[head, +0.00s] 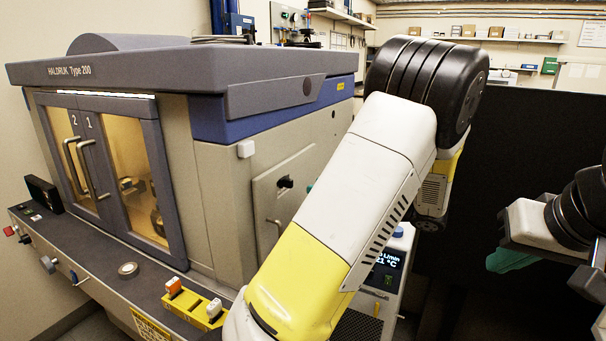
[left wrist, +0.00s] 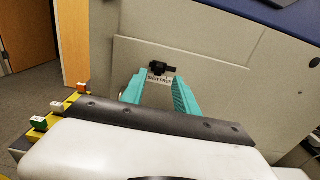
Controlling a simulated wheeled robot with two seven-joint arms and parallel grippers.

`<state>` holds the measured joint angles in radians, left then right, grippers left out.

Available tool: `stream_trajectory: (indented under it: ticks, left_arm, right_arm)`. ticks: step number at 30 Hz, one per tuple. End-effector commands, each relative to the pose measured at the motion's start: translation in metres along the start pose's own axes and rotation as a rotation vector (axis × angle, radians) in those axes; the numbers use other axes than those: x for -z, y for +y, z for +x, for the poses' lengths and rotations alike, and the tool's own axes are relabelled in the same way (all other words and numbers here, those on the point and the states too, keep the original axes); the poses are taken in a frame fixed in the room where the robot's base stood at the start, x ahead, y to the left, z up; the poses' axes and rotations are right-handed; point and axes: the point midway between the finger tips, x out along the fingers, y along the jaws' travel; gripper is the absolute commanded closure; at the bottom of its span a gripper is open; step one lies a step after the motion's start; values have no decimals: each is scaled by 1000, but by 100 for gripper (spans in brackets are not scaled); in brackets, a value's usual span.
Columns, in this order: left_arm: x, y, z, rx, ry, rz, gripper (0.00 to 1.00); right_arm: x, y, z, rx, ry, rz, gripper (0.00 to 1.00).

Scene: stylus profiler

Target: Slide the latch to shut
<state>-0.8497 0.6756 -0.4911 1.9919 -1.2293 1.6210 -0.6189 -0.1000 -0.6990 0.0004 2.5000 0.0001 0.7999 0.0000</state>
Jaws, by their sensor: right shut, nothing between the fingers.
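The latch is a small black piece on the grey side panel of the instrument; it shows in the head view (head: 285,182) and in the left wrist view (left wrist: 163,70). A white label (left wrist: 160,79) under it reads what looks like "SHUT FREE". I cannot tell which end the latch is at. My left gripper (left wrist: 156,82) is open, its two teal fingers pointing at the panel on either side of the latch, with no clear contact. In the head view my arm hides most of this gripper. My right gripper (head: 510,261) is shut and empty at the far right, away from the instrument.
The instrument (head: 190,75) has double front doors (head: 105,165) with two handles. A dark partition (head: 540,140) is behind.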

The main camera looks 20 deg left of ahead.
Motion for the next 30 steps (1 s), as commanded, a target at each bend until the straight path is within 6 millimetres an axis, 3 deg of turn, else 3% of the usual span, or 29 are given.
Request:
stream_trajectory:
  ticks: [4,18,30]
  left_arm:
    - [0,8,-10,10,-2,2,64]
    - [0,7,56,7,-2,2,64]
    - [0,7,65,10,-2,1,66]
  right_arm:
    - [0,0,0,0,1,0,100]
    - [0,0,0,0,1,0,100]
    - [0,0,0,0,1,0,100]
